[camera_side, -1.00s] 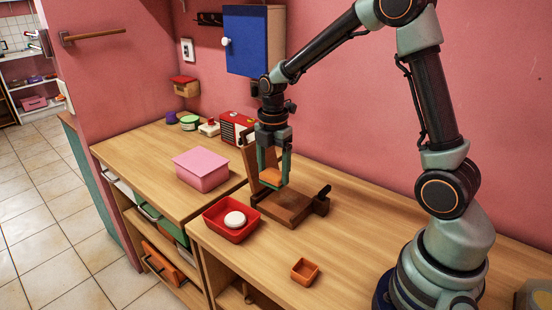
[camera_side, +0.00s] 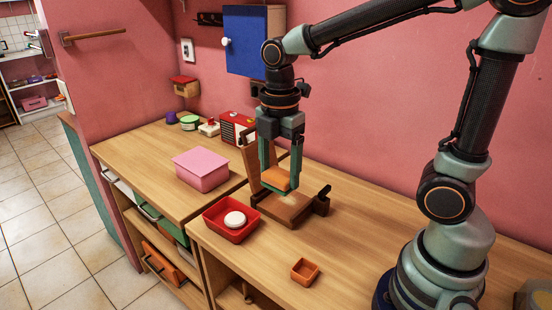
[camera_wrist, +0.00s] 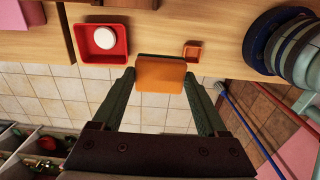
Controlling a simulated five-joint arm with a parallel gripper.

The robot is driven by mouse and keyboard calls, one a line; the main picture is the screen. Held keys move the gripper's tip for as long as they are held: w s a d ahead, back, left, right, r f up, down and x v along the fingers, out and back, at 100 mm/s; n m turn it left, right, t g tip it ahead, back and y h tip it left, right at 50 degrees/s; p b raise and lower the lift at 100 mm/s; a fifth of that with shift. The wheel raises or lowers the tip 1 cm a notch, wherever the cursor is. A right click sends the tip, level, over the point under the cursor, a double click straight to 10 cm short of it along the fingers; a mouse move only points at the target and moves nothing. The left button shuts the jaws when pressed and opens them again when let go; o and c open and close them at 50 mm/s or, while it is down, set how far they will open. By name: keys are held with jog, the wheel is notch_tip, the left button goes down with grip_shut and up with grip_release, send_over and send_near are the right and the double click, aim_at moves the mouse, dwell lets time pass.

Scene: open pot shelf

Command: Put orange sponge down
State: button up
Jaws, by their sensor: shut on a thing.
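The orange sponge (camera_side: 275,180) is held between the fingers of my gripper (camera_side: 280,178), just above a brown wooden stand (camera_side: 290,208) with an upright back board. In the wrist view the sponge (camera_wrist: 160,74) is a flat orange block with a dark edge, between my green fingertips (camera_wrist: 160,82). My gripper points down and is shut on it. In the side view I cannot tell whether the sponge touches the stand; a light patch shows on the stand below it.
A red tray (camera_side: 245,236) with a white round thing (camera_side: 235,219) is left of the stand. A small orange box (camera_side: 305,271) is in front. A pink box (camera_side: 201,170) sits on the left counter.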

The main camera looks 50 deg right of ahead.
notch_tip(320, 180, down, 19)
jog(key=shift+r, duration=0.1)
dwell(0.4)
jog(key=o, duration=1.2)
